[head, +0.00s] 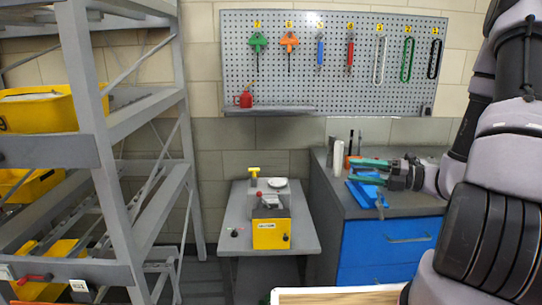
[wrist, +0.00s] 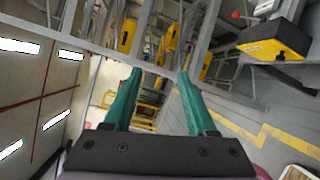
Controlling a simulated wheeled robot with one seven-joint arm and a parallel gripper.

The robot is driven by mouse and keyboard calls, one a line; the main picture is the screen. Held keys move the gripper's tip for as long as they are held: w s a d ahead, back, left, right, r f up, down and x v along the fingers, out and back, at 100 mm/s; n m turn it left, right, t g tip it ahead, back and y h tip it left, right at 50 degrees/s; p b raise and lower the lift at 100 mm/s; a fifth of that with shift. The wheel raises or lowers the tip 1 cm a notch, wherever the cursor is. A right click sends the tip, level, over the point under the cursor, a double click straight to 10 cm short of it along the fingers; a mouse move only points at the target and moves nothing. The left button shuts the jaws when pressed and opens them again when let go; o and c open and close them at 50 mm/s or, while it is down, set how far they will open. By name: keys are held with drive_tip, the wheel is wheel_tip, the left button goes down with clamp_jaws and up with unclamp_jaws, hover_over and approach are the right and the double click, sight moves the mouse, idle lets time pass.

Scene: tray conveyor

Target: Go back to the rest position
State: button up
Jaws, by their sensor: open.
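My gripper (head: 352,171) is at the right in the head view, held out to the left over or in front of the grey counter top. Its two teal fingers stand apart with nothing visible between them. In the wrist view the open fingers (wrist: 160,76) point away into the room, and the picture is strongly tilted. My arm comes down the right edge of the head view and hides part of the counter and wall.
A blue object (head: 366,192) lies on the counter close below my gripper. Blue drawers (head: 385,262) are underneath. A grey table (head: 237,222) with a yellow box (head: 270,236) stands left of it. A grey rack (head: 150,118) with yellow bins fills the left. A pegboard (head: 265,20) hangs behind.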

drive_tip(key=s+a+r+n+g+h, duration=0.4)
drive_tip(key=s+r+n+g+h, duration=0.4)
drive_tip(key=n, duration=1)
drive_tip(key=s+d+r+n+t+h, duration=0.2)
drive_tip(key=s+r+n+t+h, duration=0.1)
drive_tip(key=r+n, duration=0.3)
drive_tip(key=s+d+r+n+t+h, duration=0.2)
drive_tip(key=r+n+t+h, duration=0.1)
drive_tip(key=r+n+t, duration=0.2)
wheel_tip(320, 180, up, 2)
drive_tip(key=n, duration=0.4)
drive_tip(key=shift+s+d+r, duration=0.15)
drive_tip(key=shift+s+d, duration=0.1)
drive_tip(key=shift+s, duration=0.15)
